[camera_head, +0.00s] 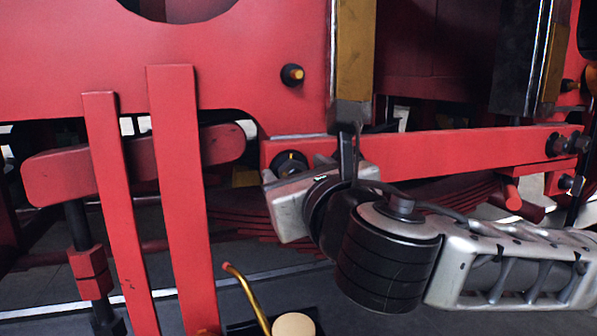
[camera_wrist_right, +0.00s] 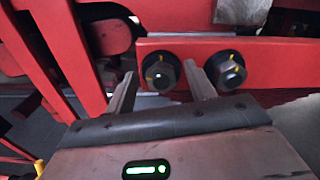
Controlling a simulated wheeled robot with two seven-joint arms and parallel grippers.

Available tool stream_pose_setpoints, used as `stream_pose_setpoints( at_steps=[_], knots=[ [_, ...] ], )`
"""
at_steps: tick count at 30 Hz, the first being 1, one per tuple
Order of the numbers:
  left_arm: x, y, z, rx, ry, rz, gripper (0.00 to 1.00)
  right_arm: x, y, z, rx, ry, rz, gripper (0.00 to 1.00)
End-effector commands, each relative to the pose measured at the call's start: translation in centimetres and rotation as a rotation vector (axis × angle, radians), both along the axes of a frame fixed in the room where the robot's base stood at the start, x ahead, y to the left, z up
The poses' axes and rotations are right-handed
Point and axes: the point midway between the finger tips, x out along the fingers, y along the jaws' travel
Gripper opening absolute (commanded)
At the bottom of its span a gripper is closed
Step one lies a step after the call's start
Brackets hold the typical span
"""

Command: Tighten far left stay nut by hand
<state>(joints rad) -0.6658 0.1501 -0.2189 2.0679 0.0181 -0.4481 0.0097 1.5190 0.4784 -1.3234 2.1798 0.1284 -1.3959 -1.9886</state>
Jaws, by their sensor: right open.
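A red stay bar (camera_head: 450,150) runs across the frame, with dark nuts at both ends. The far left stay nut (camera_head: 290,162) is at its left end, partly covered by my right gripper (camera_head: 336,158). In the right wrist view this nut (camera_wrist_right: 160,74) is dark with a yellow mark and appears between my two open fingers, with no visible contact. A second nut (camera_wrist_right: 228,71), also with a yellow mark, sits just right of the right finger; my gripper hides it in the head view. My left gripper is out of view.
Two slanted red bars (camera_head: 184,200) stand left of my right gripper. A red rounded beam (camera_head: 75,172) lies behind them. A brass curved rod (camera_head: 245,298) and a pale round top (camera_head: 293,325) are at the bottom. Two more nuts (camera_head: 557,145) are at the bar's right end.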

Motion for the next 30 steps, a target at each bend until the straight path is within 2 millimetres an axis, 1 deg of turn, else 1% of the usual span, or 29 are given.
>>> stream_pose_setpoints(
  at_steps=[1, 2, 3, 5, 12, 17, 23, 30],
  knots=[
    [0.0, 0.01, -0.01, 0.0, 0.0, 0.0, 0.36, -0.03, 0.01, 0.0, 0.0, 0.0, 0.0, 0.46],
    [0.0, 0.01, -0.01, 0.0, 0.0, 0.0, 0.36, -0.03, 0.01, 0.0, 0.0, 0.0, 0.0, 0.38],
    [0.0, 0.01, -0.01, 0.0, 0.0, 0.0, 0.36, -0.03, 0.01, 0.0, 0.0, 0.0, 0.001, 0.27],
    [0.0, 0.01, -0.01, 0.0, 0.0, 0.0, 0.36, -0.03, 0.0, 0.01, 0.0, 0.0, 0.0, 0.1],
    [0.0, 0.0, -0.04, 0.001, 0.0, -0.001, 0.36, -0.04, -0.01, 0.0, 0.008, 0.004, 0.0, 0.1],
    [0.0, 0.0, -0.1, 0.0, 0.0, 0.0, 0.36, -0.03, -0.05, -0.04, 0.048, 0.017, 0.0, 0.1],
    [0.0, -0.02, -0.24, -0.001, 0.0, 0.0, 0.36, 0.0, -0.13, -0.07, 0.163, 0.055, 0.001, 0.1],
    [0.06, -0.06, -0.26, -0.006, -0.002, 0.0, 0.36, 0.03, -0.3, -0.09, 0.368, 0.123, 0.001, 0.1]
  ],
)
